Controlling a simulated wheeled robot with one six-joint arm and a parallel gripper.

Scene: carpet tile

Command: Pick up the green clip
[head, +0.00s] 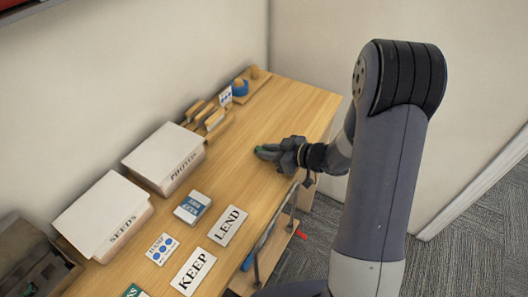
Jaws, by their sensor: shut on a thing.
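The green clip (259,149) shows as a small green spot at the tips of my gripper (264,152), over the far right part of the wooden table. My gripper is shut on it, and the dark fingers hide most of the clip. I cannot tell whether the clip touches the tabletop or is just above it.
The wooden table (240,185) has white boxes labelled SEEDS (105,212) and PHOTOS (165,155) along the wall. LEND (228,226) and KEEP (193,271) cards lie near the front. A wooden rack (206,115) and a blue item (240,87) stand at the back.

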